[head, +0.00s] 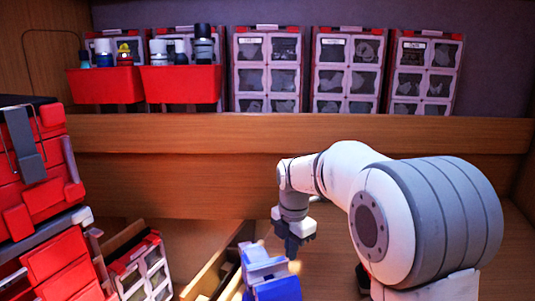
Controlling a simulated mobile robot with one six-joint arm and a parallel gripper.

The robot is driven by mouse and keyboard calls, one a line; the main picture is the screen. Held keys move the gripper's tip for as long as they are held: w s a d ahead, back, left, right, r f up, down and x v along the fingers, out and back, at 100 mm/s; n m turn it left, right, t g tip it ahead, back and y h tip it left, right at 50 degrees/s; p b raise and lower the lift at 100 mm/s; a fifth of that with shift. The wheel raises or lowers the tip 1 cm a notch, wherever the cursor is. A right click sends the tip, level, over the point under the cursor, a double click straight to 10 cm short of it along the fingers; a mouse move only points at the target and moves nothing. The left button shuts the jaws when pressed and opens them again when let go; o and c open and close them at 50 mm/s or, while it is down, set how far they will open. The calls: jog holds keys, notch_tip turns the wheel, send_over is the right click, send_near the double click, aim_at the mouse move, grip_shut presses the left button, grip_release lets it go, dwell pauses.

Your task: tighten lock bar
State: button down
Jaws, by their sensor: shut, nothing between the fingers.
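My gripper (292,249) points down at the lower middle of the head view, its dark fingers shut and empty. Just below and left of it is a blue and pale object (277,289), cut off by the bottom edge. The fingers are close to it, but I cannot tell whether they touch. No part is plainly recognisable as the lock bar. A grey bar with a thin wire loop (24,145) is on the front of a red case at the left, far from my gripper.
Stacked red cases (60,265) fill the left side. A clear-lidded organizer (143,271) leans beside them. A wooden ledge (200,135) crosses behind my arm. On it stand red bins (181,84) with bottles and several organizers (346,70). Wooden boards (212,272) stand left of my gripper.

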notch_tip(320, 180, up, 6)
jog(key=p, duration=0.4)
